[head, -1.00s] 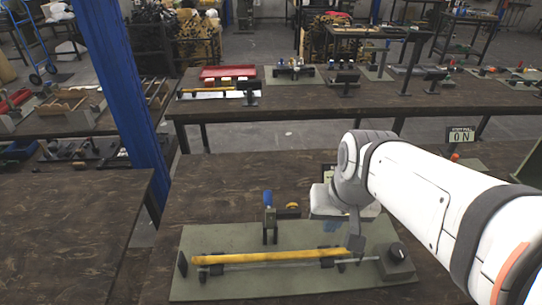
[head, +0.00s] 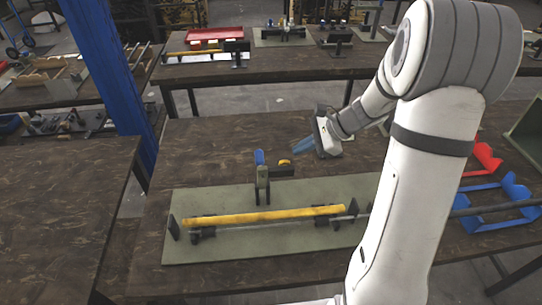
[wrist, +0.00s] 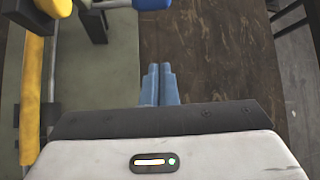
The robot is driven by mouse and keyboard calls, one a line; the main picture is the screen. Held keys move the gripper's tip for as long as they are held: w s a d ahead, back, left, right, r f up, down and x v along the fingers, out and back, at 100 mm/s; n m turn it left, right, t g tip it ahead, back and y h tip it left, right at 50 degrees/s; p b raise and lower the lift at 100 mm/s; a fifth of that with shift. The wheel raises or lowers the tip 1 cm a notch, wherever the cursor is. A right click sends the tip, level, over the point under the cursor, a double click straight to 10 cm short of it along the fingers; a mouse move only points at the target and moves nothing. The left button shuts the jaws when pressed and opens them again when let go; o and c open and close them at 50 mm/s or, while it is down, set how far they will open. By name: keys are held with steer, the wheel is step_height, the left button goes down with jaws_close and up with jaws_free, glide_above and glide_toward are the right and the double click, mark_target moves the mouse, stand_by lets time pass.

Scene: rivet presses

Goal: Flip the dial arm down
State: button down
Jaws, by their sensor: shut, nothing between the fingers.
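A small black bracket (head: 262,188) stands at the back of the green plate (head: 280,243), with an upright blue handle (head: 259,158) and a black arm with a yellow round piece (head: 285,163) reaching right. I cannot tell for certain which part is the dial arm. A long yellow bar (head: 265,216) lies across the plate in front of it. My gripper (head: 295,149) is behind and right of the yellow piece, above the table and apart from the bracket. Its blue fingers (wrist: 158,84) are together and empty. A blue part (wrist: 151,4) and a yellow part (wrist: 55,6) show in the wrist view.
My arm hides the plate's right end. Blue (head: 495,205) and red (head: 487,160) holders stand right of my arm. The wooden table (head: 215,140) is clear behind and left of the bracket. Another bench with fixtures stands behind.

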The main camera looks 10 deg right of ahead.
stand_by(0.3)
steer(key=x, duration=0.9)
steer(key=shift+a+f, duration=0.25)
steer(key=shift+a, duration=0.1)
steer(key=r, duration=0.1)
steer(key=a+r+p, duration=0.1)
steer(key=r, duration=0.1)
steer(key=shift+s+a+p, duration=0.25)
steer(key=shift+s+p, duration=0.1)
steer(key=shift+s, duration=0.05)
steer(key=shift+a+r, duration=0.15)
steer(key=shift+r, duration=0.05)
steer(key=shift+d, duration=0.2)
steer(key=shift+b, duration=0.35)
